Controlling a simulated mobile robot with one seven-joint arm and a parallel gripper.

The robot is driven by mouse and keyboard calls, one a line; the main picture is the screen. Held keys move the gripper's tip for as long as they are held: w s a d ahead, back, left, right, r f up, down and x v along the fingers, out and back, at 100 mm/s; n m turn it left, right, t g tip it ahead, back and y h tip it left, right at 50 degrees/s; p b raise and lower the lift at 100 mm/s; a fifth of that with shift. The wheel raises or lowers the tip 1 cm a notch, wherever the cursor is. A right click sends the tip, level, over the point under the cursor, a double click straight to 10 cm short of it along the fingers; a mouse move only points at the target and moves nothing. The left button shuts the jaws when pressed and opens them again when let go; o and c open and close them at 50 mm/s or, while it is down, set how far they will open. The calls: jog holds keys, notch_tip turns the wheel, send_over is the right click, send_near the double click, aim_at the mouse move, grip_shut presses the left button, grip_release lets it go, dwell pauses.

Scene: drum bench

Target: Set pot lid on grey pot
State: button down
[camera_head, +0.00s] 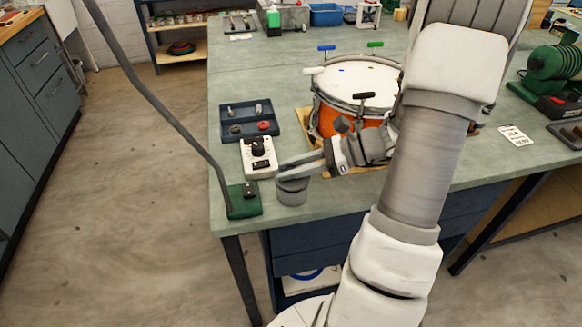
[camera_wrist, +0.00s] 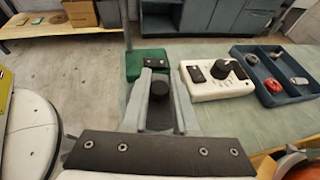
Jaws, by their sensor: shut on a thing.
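The grey pot (camera_head: 292,191) stands near the left front corner of the bench. My gripper (camera_head: 287,168) is right above it, reaching in from the right. In the wrist view my gripper (camera_wrist: 159,88) is shut on the pot lid, with its dark round knob (camera_wrist: 158,91) between the fingertips. The rest of the lid is mostly hidden by the fingers. The lid is at or just over the pot's rim; I cannot tell whether it touches or is fully seated.
A white box with a black knob (camera_head: 258,158) stands close behind the pot. A green lamp base (camera_head: 243,203) is to the left, its grey pole leaning up. A blue tray (camera_head: 250,133) of small parts and an orange drum (camera_head: 333,122) are farther back.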

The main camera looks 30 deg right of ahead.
jog(key=shift+f+b, duration=0.35)
jog(key=shift+f, duration=0.3)
jog(key=c, duration=1)
grip_release()
jog(key=shift+o, duration=0.2)
jog(key=shift+s+d+r+p, duration=0.2)
jog(key=shift+d+r+p, duration=0.2)
jog(key=shift+d, duration=0.1)
jog(key=p+v, duration=0.4)
jog(key=v, duration=0.5)
jog(key=shift+s+d+p, duration=0.3)
jog(key=shift+d, duration=0.05)
